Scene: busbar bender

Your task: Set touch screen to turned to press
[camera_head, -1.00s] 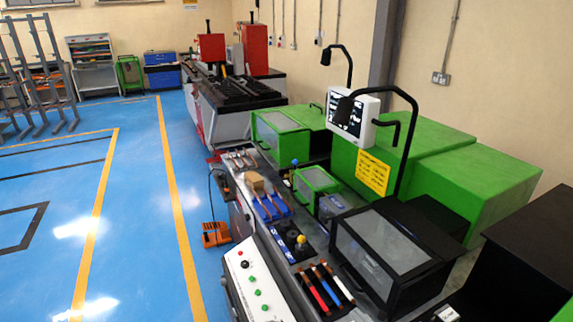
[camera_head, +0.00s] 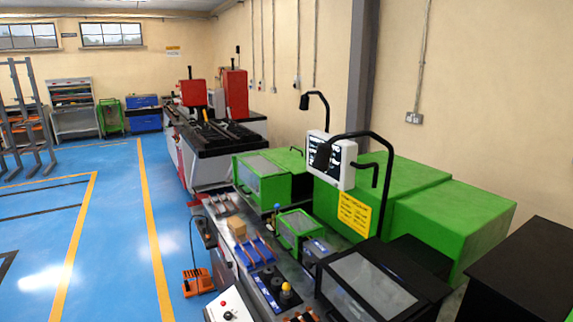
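The touch screen (camera_head: 330,160) is a white-framed panel with a dark display, mounted above the green busbar bender (camera_head: 375,185) right of centre. Its face is turned toward the front left of the picture. A black handle sticks out on its right side, and a black curved lamp arm passes in front of it. Neither of my grippers shows in the head view.
A bench with tools, a wooden block (camera_head: 237,226) and a yellow-topped knob (camera_head: 286,288) runs along the machine's front. A black box (camera_head: 370,285) with a clear window stands at the front. An orange foot pedal (camera_head: 198,282) lies on the floor.

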